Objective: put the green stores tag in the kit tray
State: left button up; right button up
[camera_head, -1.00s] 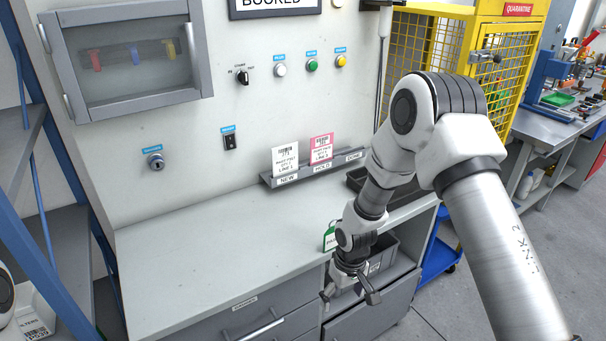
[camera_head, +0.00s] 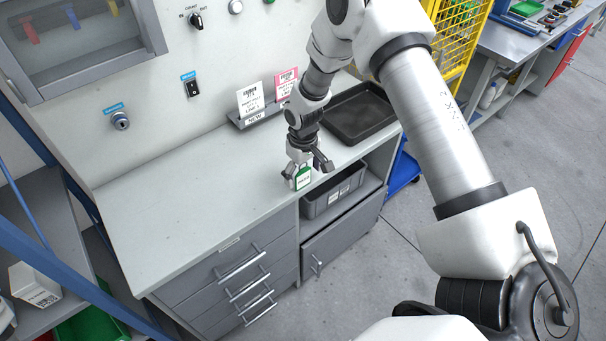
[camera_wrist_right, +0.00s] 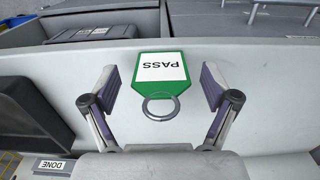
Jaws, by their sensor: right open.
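The green tag (camera_head: 303,178) has a white PASS label and a ring. In the right wrist view the tag (camera_wrist_right: 162,76) lies on the bench top near its front edge, between my two spread fingers. My right gripper (camera_head: 308,175) is open around the tag in the head view; I cannot tell whether the fingers touch it. The wrist view shows my right gripper (camera_wrist_right: 160,92) with a gap on each side of the tag. A black tray (camera_head: 362,112) sits on the bench at the right, behind the gripper. My left gripper is not in view.
A grey bin (camera_head: 335,192) sits in the open bay below the bench edge. A card rack (camera_head: 250,117) with white and pink cards stands against the panel. The bench top (camera_head: 190,205) at the left is clear. A yellow cage (camera_head: 462,40) stands beyond the right end.

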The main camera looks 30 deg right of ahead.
jog(key=shift+s, duration=0.1)
jog(key=c, duration=1.1)
